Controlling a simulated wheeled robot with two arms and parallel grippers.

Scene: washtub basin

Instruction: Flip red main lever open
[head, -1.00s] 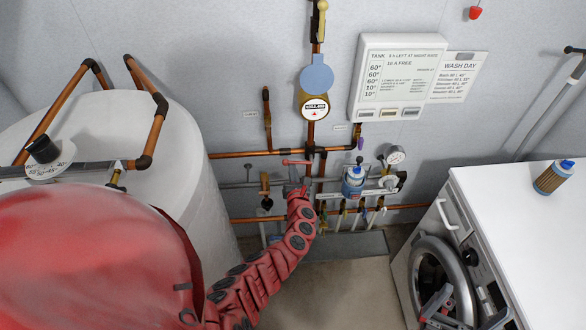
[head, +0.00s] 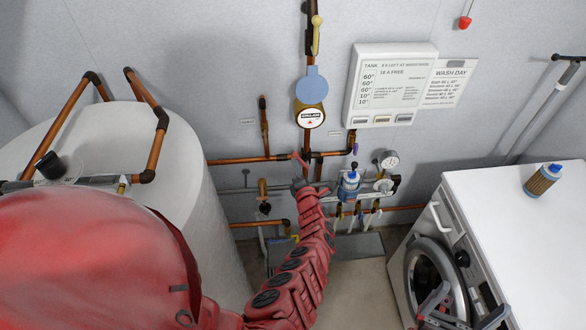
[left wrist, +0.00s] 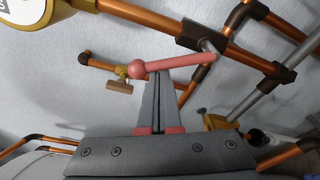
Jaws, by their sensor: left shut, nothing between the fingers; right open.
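The red main lever (head: 301,160) is on the copper pipework at the wall below the round meter. In the head view it is small and tilted. In the left wrist view the lever (left wrist: 178,65) runs from a round knob at its left end to a grey stem on the pipe, rising slightly to the right. My left gripper (head: 299,180) is just below the lever. Its fingers (left wrist: 165,76) are shut with nothing between them, their tips at the lever's underside near the knob; contact is unclear. My right gripper (head: 466,312) is open and empty at the lower right.
A blue-lidded meter (head: 310,115) is above the lever. A blue-capped filter (head: 349,186) and a gauge (head: 389,160) are to its right. A white tank (head: 205,225) fills the left; a washing machine (head: 440,225) stands right. Copper pipes (head: 235,160) surround the lever.

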